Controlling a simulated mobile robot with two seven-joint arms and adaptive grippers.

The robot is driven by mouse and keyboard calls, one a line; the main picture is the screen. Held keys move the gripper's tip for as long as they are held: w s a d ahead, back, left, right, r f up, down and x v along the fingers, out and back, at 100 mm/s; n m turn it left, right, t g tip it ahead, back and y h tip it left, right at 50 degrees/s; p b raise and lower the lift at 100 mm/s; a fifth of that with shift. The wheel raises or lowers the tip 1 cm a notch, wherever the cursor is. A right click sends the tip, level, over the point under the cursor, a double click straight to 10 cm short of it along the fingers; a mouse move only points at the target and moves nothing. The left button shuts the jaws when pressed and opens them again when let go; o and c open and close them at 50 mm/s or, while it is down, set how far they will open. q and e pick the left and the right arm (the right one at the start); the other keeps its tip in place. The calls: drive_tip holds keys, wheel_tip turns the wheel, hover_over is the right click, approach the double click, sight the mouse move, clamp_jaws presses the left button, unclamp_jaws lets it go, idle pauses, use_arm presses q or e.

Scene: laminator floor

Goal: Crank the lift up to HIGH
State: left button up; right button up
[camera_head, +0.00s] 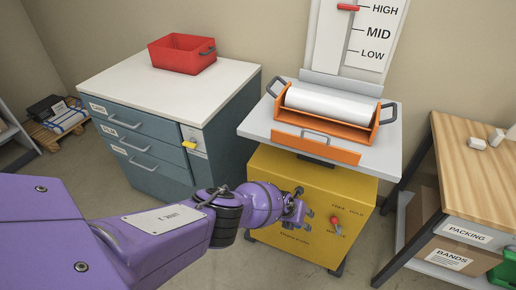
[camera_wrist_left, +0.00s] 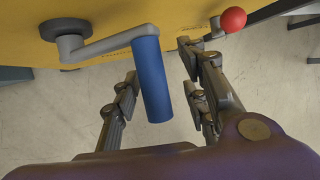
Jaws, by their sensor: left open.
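The yellow lift (camera_head: 300,183) carries a grey platform (camera_head: 385,150). On the scale board (camera_head: 384,25) behind it, the red pointer (camera_head: 347,8) is level with HIGH. My left gripper (camera_head: 303,207) is at the front of the lift and hides the crank in the head view. In the left wrist view, the grey crank arm (camera_wrist_left: 105,46) ends in a blue handle (camera_wrist_left: 153,85). The open fingers of my left gripper (camera_wrist_left: 160,75) show on either side of the handle, with gaps on both sides. My right gripper is out of view.
A red-knobbed lever (camera_head: 335,221) sits right of my left gripper, and its knob shows in the left wrist view (camera_wrist_left: 232,20). An orange tray with a white roll (camera_head: 331,102) is on the platform. A drawer cabinet (camera_head: 150,150) stands left, a wooden-topped bench (camera_head: 475,170) right.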

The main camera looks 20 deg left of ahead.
use_arm(q)
drive_tip(key=shift+r, duration=0.5)
drive_tip(key=shift+s+r, duration=0.1)
drive_tip(key=shift+s, duration=0.15)
drive_tip(key=s+a, duration=0.7)
drive_tip(key=s, duration=0.2)
drive_tip(key=shift+s+a+f, duration=0.25)
drive_tip(key=shift+s+a, duration=0.1)
